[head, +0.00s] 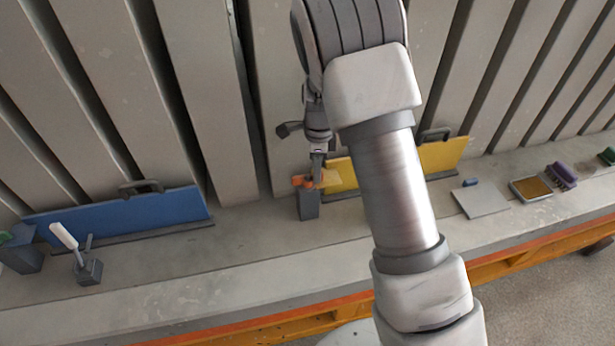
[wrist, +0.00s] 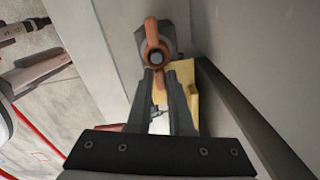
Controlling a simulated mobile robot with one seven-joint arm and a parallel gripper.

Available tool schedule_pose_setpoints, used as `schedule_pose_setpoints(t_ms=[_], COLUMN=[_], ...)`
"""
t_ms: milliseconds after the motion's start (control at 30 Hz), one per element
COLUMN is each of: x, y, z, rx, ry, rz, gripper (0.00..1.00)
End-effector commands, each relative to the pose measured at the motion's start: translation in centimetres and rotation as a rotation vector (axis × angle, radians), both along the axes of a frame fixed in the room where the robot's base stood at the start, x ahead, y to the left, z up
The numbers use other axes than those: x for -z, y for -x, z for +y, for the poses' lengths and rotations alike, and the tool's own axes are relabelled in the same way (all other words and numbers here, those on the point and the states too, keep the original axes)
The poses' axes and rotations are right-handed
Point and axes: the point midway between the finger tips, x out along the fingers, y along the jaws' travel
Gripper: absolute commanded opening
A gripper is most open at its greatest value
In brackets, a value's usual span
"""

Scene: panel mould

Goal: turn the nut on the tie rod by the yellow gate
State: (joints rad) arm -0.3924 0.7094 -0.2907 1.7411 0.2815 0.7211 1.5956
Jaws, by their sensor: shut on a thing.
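The orange nut (head: 299,181) sits on the tie rod at a grey block (head: 309,206), at the left end of the yellow gate (head: 440,156). In the wrist view the nut (wrist: 152,32) has a looped wing on the far side, and the round rod end (wrist: 157,58) shows at its middle. My gripper (wrist: 160,78) is shut on the nut's near wing, which lies between the two dark fingers. In the head view my gripper (head: 317,174) reaches down onto the nut, and my arm hides the middle of the yellow gate.
A blue gate (head: 120,215) stands at the left, with a grey block (head: 88,270) and a white-handled tool (head: 64,237) before it. At the right lie a grey plate (head: 481,200), a tray (head: 531,188) and a purple brush (head: 562,175). Upright grey panels stand close behind.

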Motion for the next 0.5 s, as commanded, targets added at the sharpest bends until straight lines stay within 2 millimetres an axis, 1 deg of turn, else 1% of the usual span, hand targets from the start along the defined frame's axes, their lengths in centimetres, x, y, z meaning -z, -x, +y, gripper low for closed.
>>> schedule_pose_setpoints(t_ms=[33,133,367,500], x=[0.17,0.11,0.0,0.24], y=[0.67,0.81,1.47,1.58], z=[0.22,0.23,0.37,0.46], rx=[0.005,0.029,0.258,0.303], ry=[-0.004,-0.004,-0.004,-0.005], rz=[0.021,0.022,0.025,0.024], gripper=[0.0,0.0,0.0,0.0])
